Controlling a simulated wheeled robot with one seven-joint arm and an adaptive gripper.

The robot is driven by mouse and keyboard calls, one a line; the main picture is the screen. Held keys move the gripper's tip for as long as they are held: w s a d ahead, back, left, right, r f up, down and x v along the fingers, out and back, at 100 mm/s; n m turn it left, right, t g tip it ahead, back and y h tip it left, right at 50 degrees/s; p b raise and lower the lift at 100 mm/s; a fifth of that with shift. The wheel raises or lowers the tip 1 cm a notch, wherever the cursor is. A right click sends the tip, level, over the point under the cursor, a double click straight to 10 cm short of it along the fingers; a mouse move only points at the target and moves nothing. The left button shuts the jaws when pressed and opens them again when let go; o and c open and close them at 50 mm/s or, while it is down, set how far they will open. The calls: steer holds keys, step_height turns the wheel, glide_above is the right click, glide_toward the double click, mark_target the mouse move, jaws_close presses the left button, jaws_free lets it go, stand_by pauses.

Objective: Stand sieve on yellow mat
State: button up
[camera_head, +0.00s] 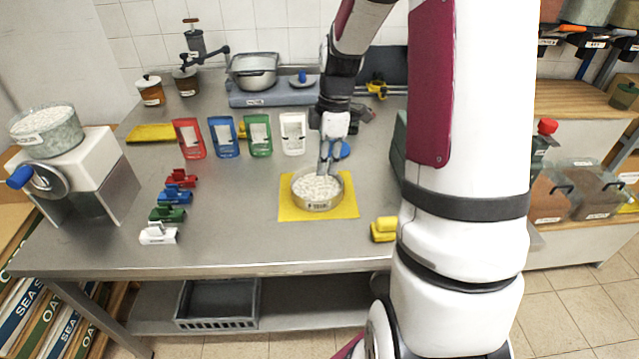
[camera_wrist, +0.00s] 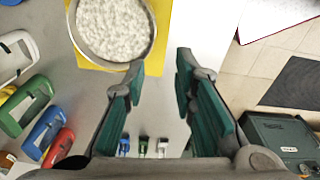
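The sieve (camera_head: 318,204) is a round metal pan with a small label on its front, filled with white pieces. It stands upright on the yellow mat (camera_head: 286,212), near its middle. My gripper (camera_head: 325,172) points down at the sieve's back rim. In the wrist view the sieve (camera_wrist: 113,30) and the mat (camera_wrist: 163,18) are at the top left. There my gripper (camera_wrist: 158,75) has its two fingers well apart, with nothing between them. The sieve lies beyond the left fingertip; whether they touch is unclear.
Red, blue, green and white holders (camera_head: 258,136) stand in a row behind the mat. Small coloured clamps (camera_head: 167,214) lie at the left. A yellow block (camera_head: 384,230) lies right of the mat. A scale with a pot (camera_head: 254,72) is at the back. Bare table lies in front.

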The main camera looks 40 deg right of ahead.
steer(key=s+a+r+m+t+h, duration=0.1)
steer(key=s+a+r+m, duration=0.6)
steer(key=a+r, duration=0.55)
steer(key=s+a+r+m+t, duration=0.1)
steer(key=s+a+r+m, duration=0.1)
steer(key=s, duration=0.5)
steer(key=s+a+r+m+t, duration=0.1)
steer(key=s+a+r+m, duration=0.1)
steer(key=s+a, duration=0.3)
steer(key=shift+s+m+t, duration=0.3)
steer(key=shift+s+m, duration=0.5)
steer(key=shift+s, duration=0.35)
